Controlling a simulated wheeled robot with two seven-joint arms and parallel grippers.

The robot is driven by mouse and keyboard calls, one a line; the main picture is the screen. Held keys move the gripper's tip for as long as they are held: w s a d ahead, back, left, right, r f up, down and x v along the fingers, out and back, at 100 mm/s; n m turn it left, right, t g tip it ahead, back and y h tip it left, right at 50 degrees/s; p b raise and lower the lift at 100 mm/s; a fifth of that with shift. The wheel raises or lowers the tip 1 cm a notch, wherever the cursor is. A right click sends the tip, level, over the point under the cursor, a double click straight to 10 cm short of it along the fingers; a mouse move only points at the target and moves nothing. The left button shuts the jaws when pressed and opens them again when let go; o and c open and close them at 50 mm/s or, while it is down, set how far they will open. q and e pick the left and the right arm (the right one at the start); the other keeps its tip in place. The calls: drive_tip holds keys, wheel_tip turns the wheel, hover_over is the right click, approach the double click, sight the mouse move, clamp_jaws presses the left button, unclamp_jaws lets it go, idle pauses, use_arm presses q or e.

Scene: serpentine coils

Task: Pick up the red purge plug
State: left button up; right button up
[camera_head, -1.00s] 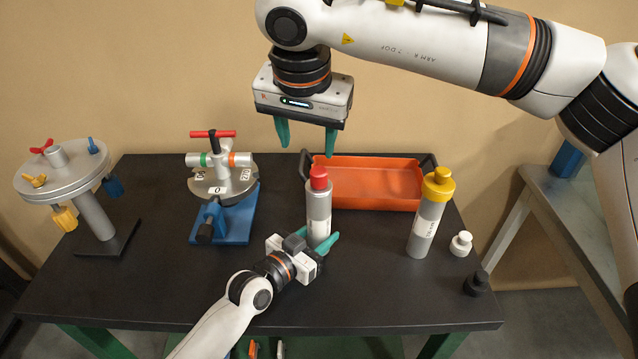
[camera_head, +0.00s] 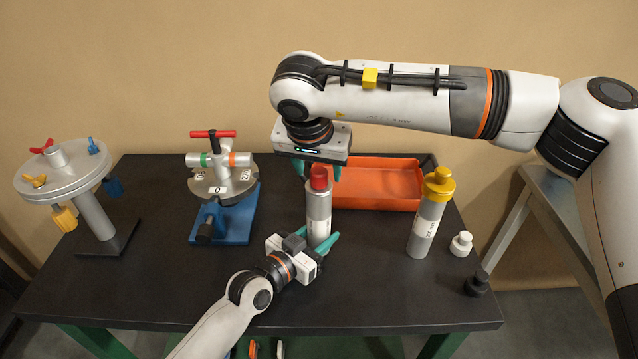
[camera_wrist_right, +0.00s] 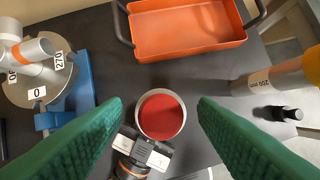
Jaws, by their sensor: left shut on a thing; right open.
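The red purge plug (camera_head: 319,178) sits on top of an upright grey and white cylinder (camera_head: 318,214). In the right wrist view the plug (camera_wrist_right: 161,116) appears as a red disc inside a pale rim, between my open fingers and a little low of centre. My right gripper (camera_head: 318,171) is open and empty, with its green fingers pointing down just above and around the plug; I cannot tell whether they touch it. My left gripper (camera_head: 320,243) is shut on the cylinder's lower body from the front, near the table.
An orange tray (camera_head: 375,205) lies behind the cylinder. A yellow-capped cylinder (camera_head: 427,226) stands to the right, with a white knob (camera_head: 461,243) and a black knob (camera_head: 477,283) beyond. A blue-based valve device (camera_head: 238,226) and a round-topped stand (camera_head: 95,215) are at left.

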sight(319, 170)
drive_tip(key=shift+x, duration=0.85)
drive_tip(key=shift+r, duration=0.1)
drive_tip(key=c, duration=1.2)
drive_tip(key=shift+o, duration=0.2)
drive_tip(key=shift+r, duration=0.15)
wheel_tip(319, 170, up, 10)
drive_tip(key=shift+f, duration=0.1)
